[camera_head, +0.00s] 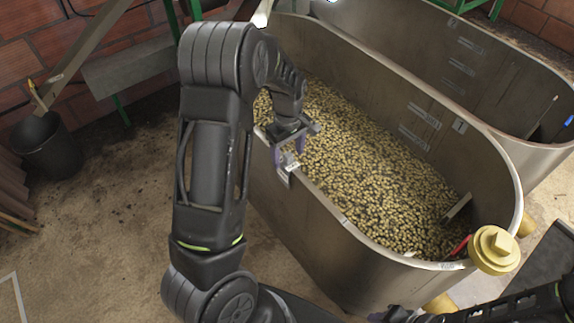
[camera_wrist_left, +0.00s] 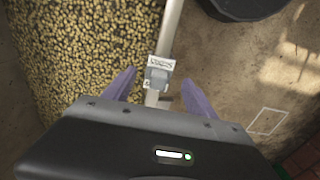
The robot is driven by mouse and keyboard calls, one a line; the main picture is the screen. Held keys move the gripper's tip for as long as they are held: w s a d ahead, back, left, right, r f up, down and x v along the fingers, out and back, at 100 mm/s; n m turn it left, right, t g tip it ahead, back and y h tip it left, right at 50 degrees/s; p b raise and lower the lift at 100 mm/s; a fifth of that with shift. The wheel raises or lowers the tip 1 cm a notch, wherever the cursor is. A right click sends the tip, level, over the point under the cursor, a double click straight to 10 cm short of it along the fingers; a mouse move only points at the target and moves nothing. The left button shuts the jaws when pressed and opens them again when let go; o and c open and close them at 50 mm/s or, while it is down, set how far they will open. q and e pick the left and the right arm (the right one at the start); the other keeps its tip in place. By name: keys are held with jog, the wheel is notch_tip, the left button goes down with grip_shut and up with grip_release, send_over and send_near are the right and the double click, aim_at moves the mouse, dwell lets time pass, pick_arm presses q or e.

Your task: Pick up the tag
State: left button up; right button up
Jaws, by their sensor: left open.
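The tag (camera_wrist_left: 160,66), a small white printed label with a grey clip-like piece, sits at the rim of the near metal tank (camera_head: 330,245). In the head view the tag (camera_head: 289,161) shows on the tank's left rim. My left gripper (camera_wrist_left: 159,82) is open, its two purple fingers on either side of the tag and rim. I see no contact between fingers and tag. In the head view the left gripper (camera_head: 289,150) is over that rim, partly hidden by its wrist. My right arm enters at the lower right; its dark end (camera_head: 405,314) is cut by the frame edge.
The near tank is filled with yellowish beans (camera_head: 365,175). A second tank (camera_head: 470,65) stands behind it. A brass fitting (camera_head: 495,250) stands at the near tank's right end. A black bucket (camera_head: 45,145) is on the left. The dirt floor left of my arm is mostly clear.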

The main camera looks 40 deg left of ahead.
aim_at(289, 162)
pick_arm(q)
notch_tip(289, 162, down, 5)
jog(key=shift+w+r+p, duration=0.15)
jog(key=shift+r+p, duration=0.05)
jog(key=shift+p, duration=0.25)
jog(key=shift+c, duration=0.4)
grip_shut()
dwell(0.4)
